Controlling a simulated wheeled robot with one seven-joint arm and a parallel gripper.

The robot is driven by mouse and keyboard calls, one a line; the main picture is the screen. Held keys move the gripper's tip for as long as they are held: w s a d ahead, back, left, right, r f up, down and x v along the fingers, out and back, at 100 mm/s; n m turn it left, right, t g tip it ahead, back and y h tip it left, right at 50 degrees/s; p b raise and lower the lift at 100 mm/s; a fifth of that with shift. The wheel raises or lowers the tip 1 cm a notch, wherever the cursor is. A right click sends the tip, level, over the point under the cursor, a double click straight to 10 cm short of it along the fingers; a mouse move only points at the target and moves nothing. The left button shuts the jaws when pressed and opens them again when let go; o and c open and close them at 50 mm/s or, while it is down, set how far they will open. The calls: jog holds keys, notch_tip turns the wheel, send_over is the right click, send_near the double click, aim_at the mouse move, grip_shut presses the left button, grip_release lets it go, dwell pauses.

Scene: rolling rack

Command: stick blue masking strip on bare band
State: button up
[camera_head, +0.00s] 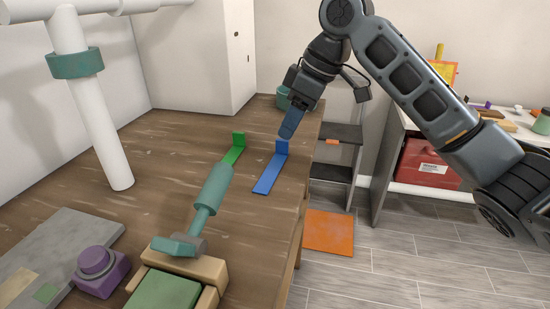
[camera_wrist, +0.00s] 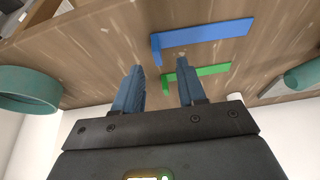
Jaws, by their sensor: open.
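The blue strip (camera_head: 270,178) lies flat on the wooden table near its right edge, with a short tab standing up at its far end. In the wrist view the blue strip (camera_wrist: 208,34) lies beyond the fingertips. My gripper (camera_head: 287,136) is open and empty, just above the tab; its fingers (camera_wrist: 161,76) show apart with nothing between them. A green strip (camera_head: 233,152) of the same shape lies to the left of the blue one and also shows in the wrist view (camera_wrist: 203,72). A grey board (camera_head: 62,240) with tan and green patches lies front left; I cannot tell where the bare band is.
A teal-handled tool (camera_head: 210,193) rests on a wooden block with a green top (camera_head: 165,290). A purple knobbed block (camera_head: 100,270) and a white post (camera_head: 92,120) stand at left. A teal pot (camera_head: 283,99) stands behind my gripper. The table's middle left is clear.

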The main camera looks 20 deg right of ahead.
aim_at(272, 164)
jog(key=x, duration=0.4)
jog(key=shift+w+d+f, duration=0.1)
jog(key=shift+d, duration=0.05)
grip_shut()
dwell(0.4)
